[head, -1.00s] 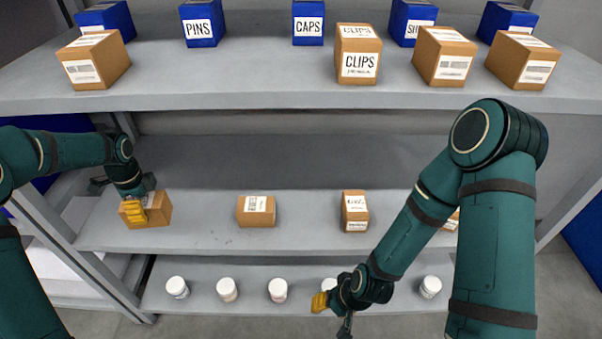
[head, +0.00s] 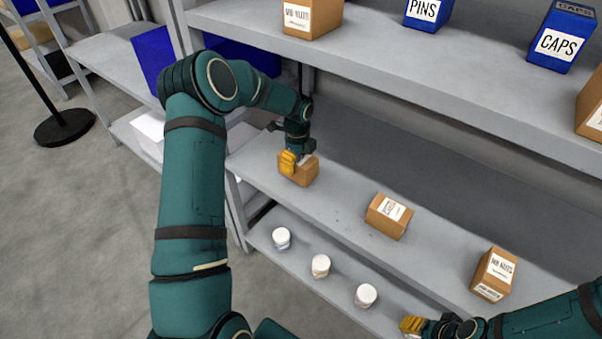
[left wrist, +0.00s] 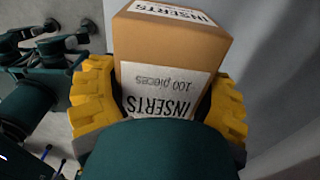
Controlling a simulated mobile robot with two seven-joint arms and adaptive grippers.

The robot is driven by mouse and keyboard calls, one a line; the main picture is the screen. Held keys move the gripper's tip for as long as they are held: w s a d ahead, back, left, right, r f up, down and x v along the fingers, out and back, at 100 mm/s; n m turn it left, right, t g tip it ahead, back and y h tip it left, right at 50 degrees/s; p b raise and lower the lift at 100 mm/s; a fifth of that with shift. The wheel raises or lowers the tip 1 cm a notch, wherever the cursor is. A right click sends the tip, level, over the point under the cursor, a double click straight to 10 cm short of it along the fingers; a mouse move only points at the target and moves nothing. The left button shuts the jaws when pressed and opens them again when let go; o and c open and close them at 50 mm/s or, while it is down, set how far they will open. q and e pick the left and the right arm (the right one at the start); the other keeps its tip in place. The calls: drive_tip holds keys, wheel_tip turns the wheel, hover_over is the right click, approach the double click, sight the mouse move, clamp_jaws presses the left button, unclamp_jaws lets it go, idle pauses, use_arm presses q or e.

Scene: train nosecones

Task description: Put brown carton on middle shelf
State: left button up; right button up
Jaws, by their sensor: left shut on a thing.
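My left gripper (head: 291,162) is shut on a brown carton (head: 303,173) at the left end of the middle shelf (head: 345,190). In the left wrist view the carton (left wrist: 175,50) shows an "INSERTS 100 pieces" label between the yellow fingers (left wrist: 160,110). The carton looks upright on or just above the shelf; I cannot tell whether it touches. Two other brown cartons, one (head: 388,217) in the middle and one (head: 493,274) further right, stand on the same shelf. My right gripper (head: 412,325) is low at the bottom edge, its fingers too small to read.
The top shelf (head: 420,60) overhangs the middle one and bears brown cartons and blue boxes (head: 561,38). White jars (head: 320,266) stand on the bottom shelf. A grey upright (head: 238,208) is left of the held carton. A black post base (head: 64,128) is on the floor at left.

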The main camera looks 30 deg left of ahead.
sight(298, 156)
use_arm(q)
drive_tip(key=shift+f+b, duration=0.4)
drive_tip(key=shift+f, duration=1.8)
drive_tip(key=shift+f, duration=0.15)
drive_tip(key=o, duration=1.3)
wheel_tip(298, 156, up, 8)
drive_tip(key=shift+f+p, duration=0.1)
drive_tip(key=shift+p, duration=0.75)
